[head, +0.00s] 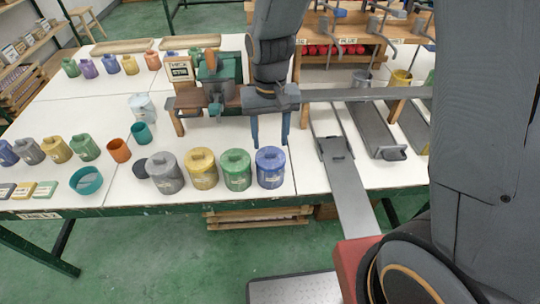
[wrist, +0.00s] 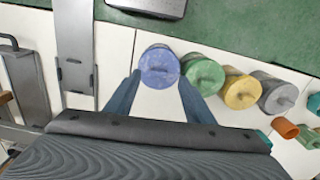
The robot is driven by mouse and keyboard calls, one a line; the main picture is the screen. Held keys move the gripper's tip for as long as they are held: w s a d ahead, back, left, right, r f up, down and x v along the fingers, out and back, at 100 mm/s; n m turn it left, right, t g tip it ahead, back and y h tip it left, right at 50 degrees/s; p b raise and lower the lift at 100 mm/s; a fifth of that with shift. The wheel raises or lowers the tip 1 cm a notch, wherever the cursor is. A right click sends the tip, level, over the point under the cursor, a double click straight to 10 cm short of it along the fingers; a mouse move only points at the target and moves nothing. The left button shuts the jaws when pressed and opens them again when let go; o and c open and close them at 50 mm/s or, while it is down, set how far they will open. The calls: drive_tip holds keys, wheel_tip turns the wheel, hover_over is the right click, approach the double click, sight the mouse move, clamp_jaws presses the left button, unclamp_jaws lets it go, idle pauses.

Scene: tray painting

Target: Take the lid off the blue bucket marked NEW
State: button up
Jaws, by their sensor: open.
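A blue bucket (head: 270,175) with its lid on stands at the right end of a row near the table's front edge. Its lid (head: 270,154) has a small raised knob. A pale label shows on its front, too small to read. In the wrist view the blue lid (wrist: 159,66) lies just ahead of the fingertips, roughly centred between them. My gripper (head: 271,144) is open and empty, fingers pointing down, just behind the bucket in the head view. Its fingers also show in the wrist view (wrist: 159,82). I see no contact with the lid.
Green (head: 236,172), yellow (head: 202,170) and grey (head: 166,173) lidded buckets stand to its left, the green one close by. Another blue bucket (head: 6,153) is at the far left. A grey metal track (head: 352,190) lies to the right. White tabletop behind is partly free.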

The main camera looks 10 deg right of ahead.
sight(271, 152)
drive_tip(key=shift+w+d+f+p, duration=0.15)
drive_tip(key=shift+f+p, duration=0.55)
drive_tip(key=shift+f, duration=1.55)
drive_tip(key=c, duration=1.1)
